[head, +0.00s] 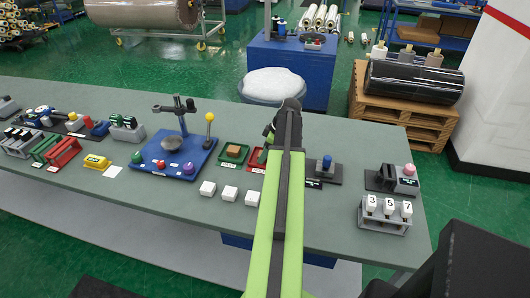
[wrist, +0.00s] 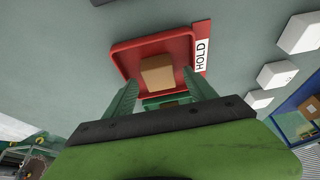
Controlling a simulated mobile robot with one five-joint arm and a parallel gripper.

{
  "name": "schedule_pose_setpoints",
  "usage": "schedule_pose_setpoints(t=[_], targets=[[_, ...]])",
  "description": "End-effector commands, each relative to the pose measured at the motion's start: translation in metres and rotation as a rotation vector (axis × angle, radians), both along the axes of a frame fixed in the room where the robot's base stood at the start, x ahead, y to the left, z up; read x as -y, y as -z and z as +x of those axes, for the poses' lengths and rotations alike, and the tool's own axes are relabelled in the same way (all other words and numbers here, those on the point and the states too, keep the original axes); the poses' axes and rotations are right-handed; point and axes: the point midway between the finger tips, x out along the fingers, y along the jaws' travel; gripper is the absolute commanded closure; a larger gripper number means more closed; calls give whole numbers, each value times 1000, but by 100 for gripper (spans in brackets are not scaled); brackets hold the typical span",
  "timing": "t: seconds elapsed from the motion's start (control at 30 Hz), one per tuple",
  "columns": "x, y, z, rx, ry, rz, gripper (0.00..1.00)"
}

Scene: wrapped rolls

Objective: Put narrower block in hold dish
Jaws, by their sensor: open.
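The red dish (wrist: 124,58) with a white HOLD label (wrist: 202,55) is in the upper middle of the wrist view. A tan block (wrist: 157,72) lies in it. My gripper (wrist: 161,78) is open, with one finger to each side of this block in the picture; contact is not visible. A green dish (wrist: 150,102) shows between the fingers, mostly hidden. In the head view, another tan block (head: 235,151) sits in a green dish (head: 228,163). My arm hides most of the red dish (head: 256,171). I cannot tell which block is narrower.
White cubes (head: 229,193) stand in front of the dishes. A blue board (head: 150,158) with a post and a yellow-topped pin are to the left. A dark block with a blue knob (head: 327,163) and a rack of numbered white blocks (head: 388,224) are right.

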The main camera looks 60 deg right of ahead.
Motion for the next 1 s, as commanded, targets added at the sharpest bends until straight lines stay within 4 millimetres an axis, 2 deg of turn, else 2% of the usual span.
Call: schedule_pose_setpoints(t=[0.17,0.27,0.8,1.0], targets=[[0,-2,0,0,0,0,35],[1,-14,-4,0,0,0,35],[15,-135,-49,0,1,0,35],[19,-158,-61,0,1,-1,35]])
